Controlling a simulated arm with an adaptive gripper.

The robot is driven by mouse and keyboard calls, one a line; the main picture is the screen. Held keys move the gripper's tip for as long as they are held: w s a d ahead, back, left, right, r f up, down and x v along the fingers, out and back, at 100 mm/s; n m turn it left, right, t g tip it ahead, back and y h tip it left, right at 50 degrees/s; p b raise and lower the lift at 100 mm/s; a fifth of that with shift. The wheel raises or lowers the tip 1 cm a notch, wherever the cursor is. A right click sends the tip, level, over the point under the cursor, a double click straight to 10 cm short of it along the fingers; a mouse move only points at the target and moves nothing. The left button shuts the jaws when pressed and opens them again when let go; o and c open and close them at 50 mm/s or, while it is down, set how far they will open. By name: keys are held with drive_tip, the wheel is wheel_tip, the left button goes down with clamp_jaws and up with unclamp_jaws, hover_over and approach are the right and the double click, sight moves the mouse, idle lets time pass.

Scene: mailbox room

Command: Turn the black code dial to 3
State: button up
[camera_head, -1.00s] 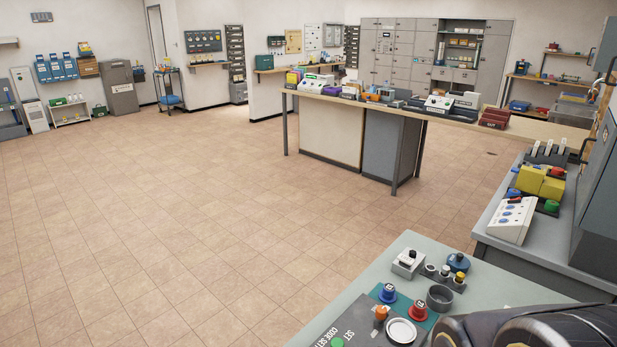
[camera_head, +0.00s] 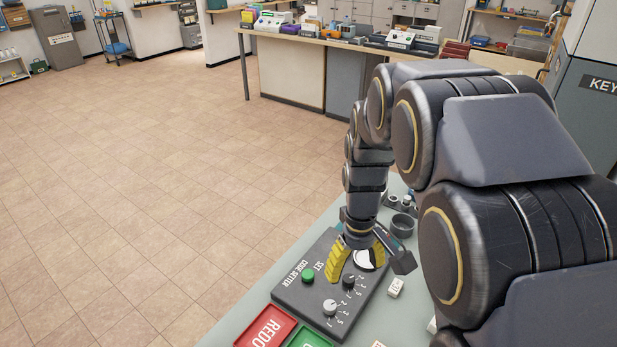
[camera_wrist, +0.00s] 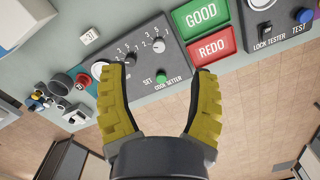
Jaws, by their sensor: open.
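The dark grey code setter box (camera_head: 312,298) lies on the pale bench. Its black dial (camera_head: 349,281) sits near the right end, just below my gripper's fingers; it also shows in the wrist view (camera_wrist: 129,60). A light grey dial (camera_head: 330,307) is beside it, also in the wrist view (camera_wrist: 158,46). Numbers ring both dials; I cannot tell which number the black dial points at. A green SET button (camera_head: 308,276) is on the same box. My gripper (camera_wrist: 159,72) is open and empty, with yellow fingers spread above the box, apart from the black dial.
Red REDO (camera_wrist: 212,48) and green GOOD (camera_wrist: 200,17) plates lie beside the box. A white round dish (camera_head: 366,259) is at the box's far end. A small numbered tile (camera_head: 396,287) and a grey cup (camera_head: 402,225) are on the bench. A lock tester (camera_wrist: 275,22) stands past the plates.

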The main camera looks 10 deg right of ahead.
drive_tip(key=n, duration=0.2)
hover_over(349, 278)
drive_tip(key=shift+t, duration=0.4)
wheel_tip(349, 278, down, 14)
drive_tip(key=shift+r, duration=0.25)
drive_tip(key=shift+f, duration=3.85)
clamp_jaws()
